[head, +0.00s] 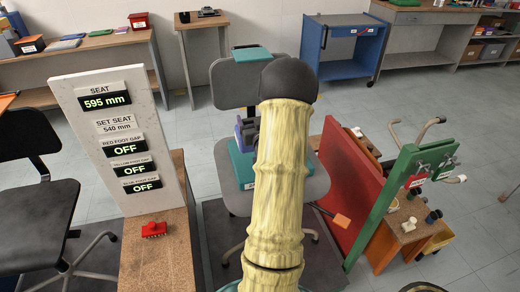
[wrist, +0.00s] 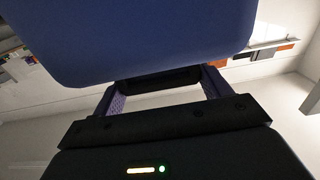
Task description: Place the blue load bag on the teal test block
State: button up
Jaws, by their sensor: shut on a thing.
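The blue load bag (wrist: 150,38) fills the top of the wrist view, with my gripper (wrist: 160,88) shut on it. In the head view my own arm covers most of the bag. Part of my gripper (head: 243,132) shows left of the arm, dark and purple-blue, over the chair seat. The teal test block (head: 240,163) lies on the grey seat directly below, its right part hidden by my arm. I cannot tell whether the bag touches the block.
The grey chair (head: 235,197) has a backrest (head: 232,84) with a teal piece on top. A white display panel (head: 112,135) stands to the left. A red panel (head: 348,172) and green frame (head: 385,205) stand close on the right. Open floor lies behind.

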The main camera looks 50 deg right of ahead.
jog(key=shift+w+r, duration=0.3)
jog(key=shift+w, duration=0.25)
jog(key=shift+f, duration=2.9)
jog(key=shift+f, duration=2.1)
jog(key=shift+b, duration=0.3)
jog(key=o, duration=1.6)
jog(key=shift+s+f, duration=0.1)
jog(key=shift+f, duration=0.3)
jog(key=o, duration=0.4)
jog(key=shift+r, duration=0.1)
